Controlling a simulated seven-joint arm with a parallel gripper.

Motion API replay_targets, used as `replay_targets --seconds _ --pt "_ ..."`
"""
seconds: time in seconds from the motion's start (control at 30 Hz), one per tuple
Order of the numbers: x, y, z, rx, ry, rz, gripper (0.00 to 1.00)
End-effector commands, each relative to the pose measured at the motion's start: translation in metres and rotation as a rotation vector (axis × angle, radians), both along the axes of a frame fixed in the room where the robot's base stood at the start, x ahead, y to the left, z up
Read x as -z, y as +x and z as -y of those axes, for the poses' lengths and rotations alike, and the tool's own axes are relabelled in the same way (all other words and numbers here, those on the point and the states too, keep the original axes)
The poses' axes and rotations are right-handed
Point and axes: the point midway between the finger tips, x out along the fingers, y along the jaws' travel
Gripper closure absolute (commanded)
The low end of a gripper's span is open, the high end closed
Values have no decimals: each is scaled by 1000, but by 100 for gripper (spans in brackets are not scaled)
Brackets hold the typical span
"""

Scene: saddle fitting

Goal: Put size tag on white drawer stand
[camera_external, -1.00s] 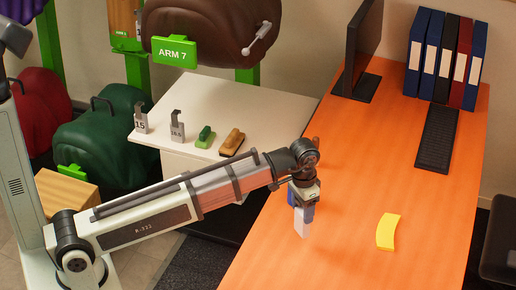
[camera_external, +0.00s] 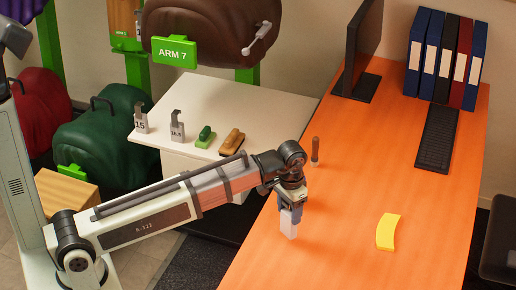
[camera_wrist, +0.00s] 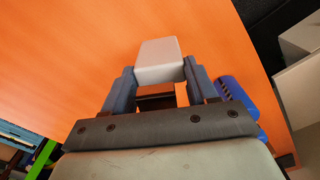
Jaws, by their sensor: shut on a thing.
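My gripper (camera_external: 290,208) is shut on a pale grey-white piece (camera_external: 289,229), held low over the orange desk. In the wrist view the same piece (camera_wrist: 160,60) sits between the two fingertips of my gripper (camera_wrist: 160,85). No number shows on it, so I cannot tell if it is a size tag. The white drawer stand (camera_external: 275,103) is left of the desk. Two grey metal size tags stand upright on its left part: one marked 15 (camera_external: 141,122) and one that seems to read 16.5 (camera_external: 177,130).
A green brush (camera_external: 205,137) and a brown brush (camera_external: 232,142) lie on the stand. A brown upright handle (camera_external: 315,150) stands on the desk (camera_external: 350,215); a yellow curved piece (camera_external: 387,231) lies right. An unclear blue thing (camera_wrist: 237,98) shows beside my gripper.

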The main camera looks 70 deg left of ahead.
Motion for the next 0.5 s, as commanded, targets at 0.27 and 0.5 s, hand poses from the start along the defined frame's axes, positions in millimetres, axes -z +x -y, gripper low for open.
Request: replay_targets --seconds 0.27,0.5 --pt "1 13 -79 -227 0 0 91" --pt "2 14 -153 -438 0 0 91"
